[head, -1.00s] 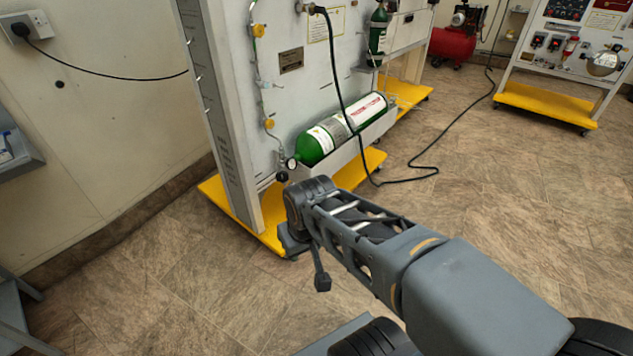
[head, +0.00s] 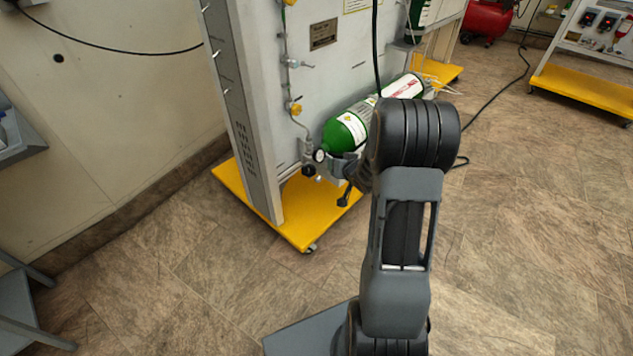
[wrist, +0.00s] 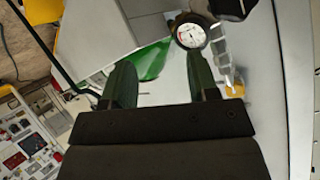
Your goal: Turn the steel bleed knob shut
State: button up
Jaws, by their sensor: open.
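A small round white-faced gauge (head: 319,156) sits at the valve end of the green cylinder (head: 345,133), low on the panel; the gauge also shows in the wrist view (wrist: 190,36). A black knob (head: 309,170) is just below it. Pale steel fittings (wrist: 219,46) run beside the gauge in the wrist view. I cannot tell for certain which part is the steel bleed knob. My gripper (wrist: 160,76) is open, with nothing seen between its fingers. The gauge and fittings lie beyond and beside the right finger. In the head view my arm partly hides the gripper and cylinder.
The panel stand has a yellow base (head: 300,215) under the valve. A tube with yellow-handled valves (head: 295,108) runs down the panel. A black hose (head: 376,45) hangs in front of the cylinder.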

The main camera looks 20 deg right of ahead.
notch_tip(320, 180, down, 6)
jog(key=d+t+y, duration=0.1)
jog(key=t+y, duration=0.1)
jog(key=y, duration=0.1)
jog(key=m+t+y+b, duration=0.1)
jog(key=m+t+y, duration=0.2)
jog(key=y, duration=0.2)
send_near(319, 182)
jog(key=b+x, duration=0.3)
jog(key=x, duration=0.6)
jog(key=shift+w+b, duration=0.15)
jog(key=shift+b, duration=0.15)
jog(key=shift+x, duration=1)
jog(key=shift+d+r, duration=0.1)
jog(key=shift+r, duration=0.05)
jog(key=c, duration=0.9)
